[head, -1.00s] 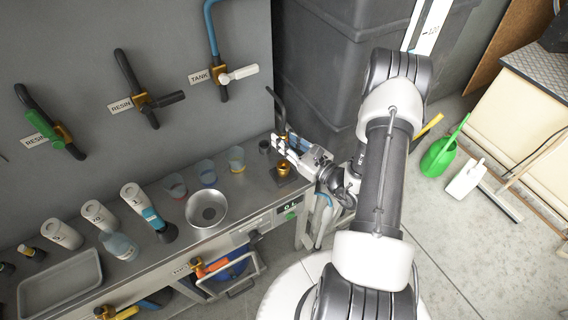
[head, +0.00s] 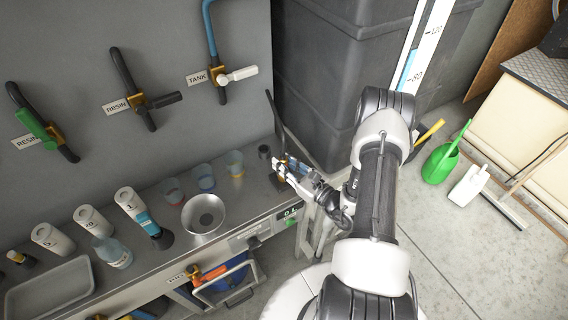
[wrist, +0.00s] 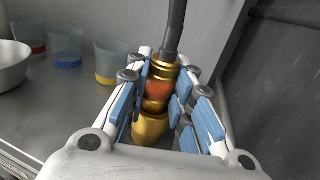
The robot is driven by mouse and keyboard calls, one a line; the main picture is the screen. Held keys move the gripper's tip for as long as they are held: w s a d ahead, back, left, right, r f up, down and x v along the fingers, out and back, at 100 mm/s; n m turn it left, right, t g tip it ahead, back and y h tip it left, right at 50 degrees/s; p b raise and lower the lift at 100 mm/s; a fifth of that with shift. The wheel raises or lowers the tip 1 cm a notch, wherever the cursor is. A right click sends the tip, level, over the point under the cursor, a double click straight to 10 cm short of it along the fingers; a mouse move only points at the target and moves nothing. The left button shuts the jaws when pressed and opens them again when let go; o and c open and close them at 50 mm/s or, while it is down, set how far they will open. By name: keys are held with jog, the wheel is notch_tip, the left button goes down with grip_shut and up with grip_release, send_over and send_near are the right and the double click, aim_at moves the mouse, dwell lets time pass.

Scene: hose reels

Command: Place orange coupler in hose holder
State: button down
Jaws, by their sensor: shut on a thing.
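The orange coupler (wrist: 158,89) has an orange band between gold parts, with a dark hose (wrist: 174,28) rising from its top. My gripper (wrist: 160,102) is shut on it, with blue finger pads on both sides. In the head view my gripper (head: 281,167) is at the bench's right end, and the hose (head: 274,118) stands up behind it. A gold cup-like piece (wrist: 150,128), likely the hose holder, lies directly below the coupler in the wrist view. I cannot tell whether the coupler is seated in it. My gripper mostly hides both in the head view.
A metal bowl (head: 204,213), several small cups and labelled bottles (head: 95,221) stand left on the bench. A large dark tank (head: 330,70) stands behind. Valves line the wall.

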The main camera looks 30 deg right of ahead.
jog(key=shift+f, duration=0.25)
jog(key=c, duration=1.4)
grip_release()
jog(key=shift+r, duration=0.1)
